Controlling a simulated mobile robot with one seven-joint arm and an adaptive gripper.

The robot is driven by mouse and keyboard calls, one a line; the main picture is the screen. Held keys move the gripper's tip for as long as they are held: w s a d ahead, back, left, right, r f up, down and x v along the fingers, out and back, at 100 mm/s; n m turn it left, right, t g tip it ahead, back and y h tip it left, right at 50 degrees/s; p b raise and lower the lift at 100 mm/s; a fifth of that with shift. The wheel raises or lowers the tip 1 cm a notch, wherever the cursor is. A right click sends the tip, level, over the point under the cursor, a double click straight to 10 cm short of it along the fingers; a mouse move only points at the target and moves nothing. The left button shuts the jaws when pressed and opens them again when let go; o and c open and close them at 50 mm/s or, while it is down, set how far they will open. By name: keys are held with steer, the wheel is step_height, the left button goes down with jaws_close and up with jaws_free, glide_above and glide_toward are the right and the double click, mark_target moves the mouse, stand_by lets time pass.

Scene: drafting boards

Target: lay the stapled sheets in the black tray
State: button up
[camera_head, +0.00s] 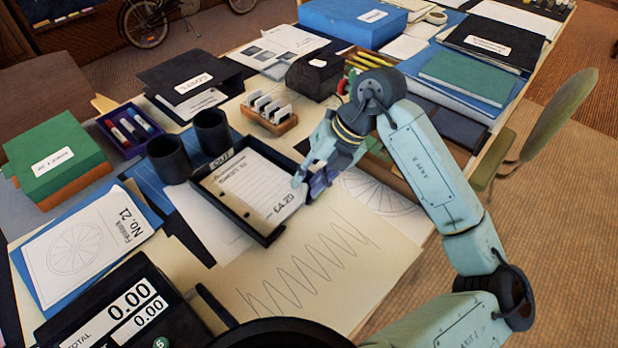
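The black tray (266,238) lies on the table, left of the middle of the view, with a small label at its back edge. White sheets (240,184) with printed lines and a large price lie flat inside its rim; a staple is too small to make out. My gripper (308,189) is low at the tray's right edge, close to the sheets' right side. Its fingers are small and partly overlap in this view, so their opening is unclear. I cannot tell whether it touches the sheets or the tray.
Two dark cups (211,132) stand just behind the tray. A wooden holder (268,113) with white pieces is behind it. A black register (125,310) stands at the front left. A drawing with a zigzag line (310,265) lies flat in front.

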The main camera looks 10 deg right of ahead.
steer(key=v, duration=1.2)
stand_by(0.6)
